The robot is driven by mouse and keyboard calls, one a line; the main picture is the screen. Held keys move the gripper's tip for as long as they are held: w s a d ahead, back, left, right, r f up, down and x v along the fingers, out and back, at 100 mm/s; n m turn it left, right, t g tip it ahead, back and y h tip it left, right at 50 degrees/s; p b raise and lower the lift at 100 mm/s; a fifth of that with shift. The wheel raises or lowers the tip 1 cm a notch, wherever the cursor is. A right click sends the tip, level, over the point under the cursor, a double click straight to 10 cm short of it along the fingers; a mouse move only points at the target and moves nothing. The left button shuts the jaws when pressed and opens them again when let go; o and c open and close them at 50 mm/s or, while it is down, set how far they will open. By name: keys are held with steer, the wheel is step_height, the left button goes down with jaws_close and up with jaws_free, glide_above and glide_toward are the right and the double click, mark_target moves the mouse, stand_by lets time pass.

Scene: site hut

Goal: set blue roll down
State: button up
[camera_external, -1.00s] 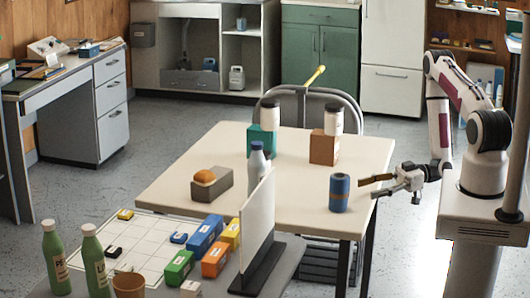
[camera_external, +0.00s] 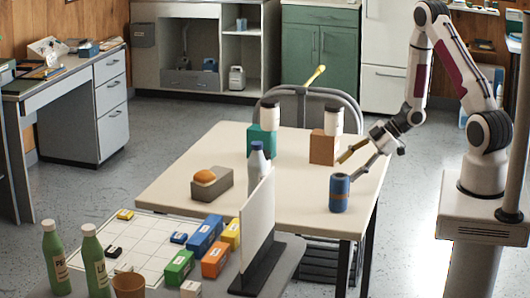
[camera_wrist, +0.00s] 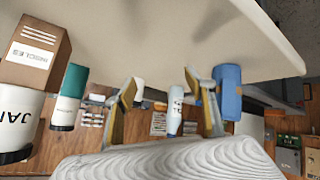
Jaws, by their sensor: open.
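The blue roll (camera_external: 340,193), a blue cylinder with a brownish band, stands upright on the cream table (camera_external: 290,200) near its front right corner. My gripper (camera_external: 352,163) is open and empty, just above and to the right of the roll, tilted down and left. In the wrist view, which is upside down, the roll (camera_wrist: 228,92) is to the right of both fingers of my gripper (camera_wrist: 163,98), outside the gap between them.
A white upright panel (camera_external: 258,222) and a bottle stand left of the roll. The table between is clear.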

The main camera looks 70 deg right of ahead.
step_height(320, 180, up, 12)
steer(key=w+d+m+g+h, duration=0.1)
steer(key=w+d+m+h, duration=0.15)
steer(key=h, duration=0.25)
steer(key=s+a+r+m+h, duration=0.2)
steer(key=s+a+r, duration=0.2)
steer(key=r, duration=0.6)
steer(key=s+a+r+m+g+y, duration=0.1)
steer(key=s+a+r+m, duration=0.1)
steer(key=s+a, duration=0.7)
steer(key=s+a+r+m+g+y, duration=0.1)
steer(key=s+a+r+m+y, duration=0.1)
steer(key=s+a+r, duration=0.3)
steer(key=s+a, duration=0.4)
steer(key=s, duration=0.1)
steer(key=shift+s+r+g+y, duration=0.2)
steer(key=shift+s+g+y, duration=0.1)
steer(key=shift+s, duration=0.05)
